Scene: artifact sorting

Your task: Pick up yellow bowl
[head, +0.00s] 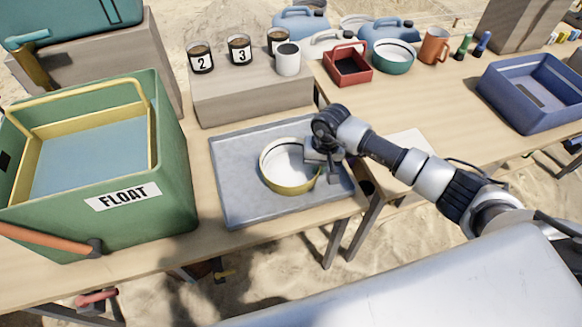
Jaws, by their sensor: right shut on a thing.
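The yellow bowl (290,187), yellow outside and white inside, sits upright on or just above the grey tray (237,203) on the near table. My right gripper (318,168) is at the bowl's right rim and is shut on it. The gripper hides part of that rim, and I cannot tell whether the bowl is lifted. My left gripper does not show.
A green bin marked FLOAT (170,170) stands left of the tray. Numbered cups (200,60) and a white mug (288,62) stand on a block behind. A red box (347,66), a teal bowl (393,60), an orange mug (435,48) and a blue crate (535,95) stand to the right.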

